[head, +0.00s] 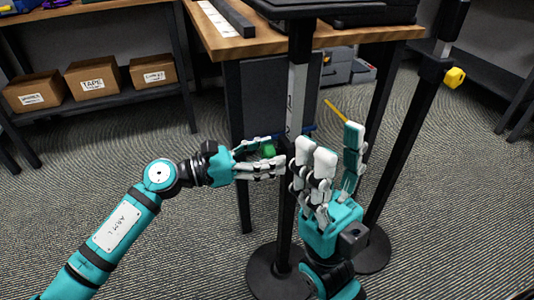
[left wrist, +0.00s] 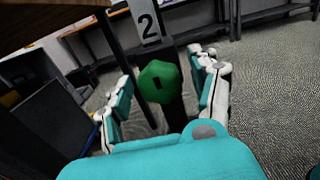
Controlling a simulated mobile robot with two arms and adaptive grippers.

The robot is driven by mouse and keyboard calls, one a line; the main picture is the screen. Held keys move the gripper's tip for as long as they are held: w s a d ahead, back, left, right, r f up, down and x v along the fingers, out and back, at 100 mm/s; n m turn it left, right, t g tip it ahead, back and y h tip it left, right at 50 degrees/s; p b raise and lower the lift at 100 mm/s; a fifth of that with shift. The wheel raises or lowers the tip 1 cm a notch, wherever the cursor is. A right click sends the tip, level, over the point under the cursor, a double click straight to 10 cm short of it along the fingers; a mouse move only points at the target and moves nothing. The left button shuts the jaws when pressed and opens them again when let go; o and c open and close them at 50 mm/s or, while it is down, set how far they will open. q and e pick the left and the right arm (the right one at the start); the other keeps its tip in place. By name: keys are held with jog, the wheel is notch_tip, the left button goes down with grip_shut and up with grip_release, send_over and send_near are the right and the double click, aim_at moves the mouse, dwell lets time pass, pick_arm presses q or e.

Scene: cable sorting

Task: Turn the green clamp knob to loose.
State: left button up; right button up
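The green clamp knob (head: 268,150) sits on the side of a dark upright stand (head: 284,215) with a pale scale strip.
A second stand with a yellow knob (head: 454,78) leans across the right in the picture. A wooden table (head: 250,45) stands behind the stands. Cardboard boxes (head: 93,77) line a shelf at the back left. The carpet at left is clear.

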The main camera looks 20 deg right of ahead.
pick_arm(q)
jog(key=c, duration=1.1)
